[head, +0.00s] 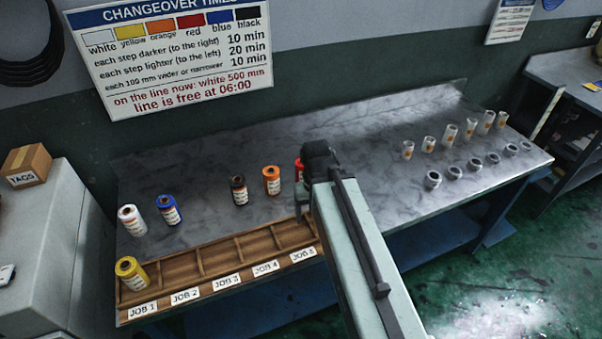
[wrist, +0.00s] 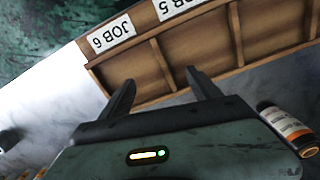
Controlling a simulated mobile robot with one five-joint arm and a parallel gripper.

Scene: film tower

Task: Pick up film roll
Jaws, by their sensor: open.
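Film rolls stand on the metal bench in the head view: white (head: 132,220), blue (head: 168,210), black (head: 238,190), orange (head: 271,180) and red (head: 299,168). The red one is partly hidden behind my arm. A yellow roll (head: 131,272) stands in the JOB 1 compartment of the wooden tray (head: 205,262). My gripper (head: 303,205) is over the tray's right end. In the wrist view, its fingers (wrist: 160,84) are open and empty near JOB 5 and JOB 6.
A grey cabinet (head: 45,240) with a TAGS box (head: 26,168) is at left. A changeover sign (head: 170,50) hangs behind. The middle of the bench back is bare.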

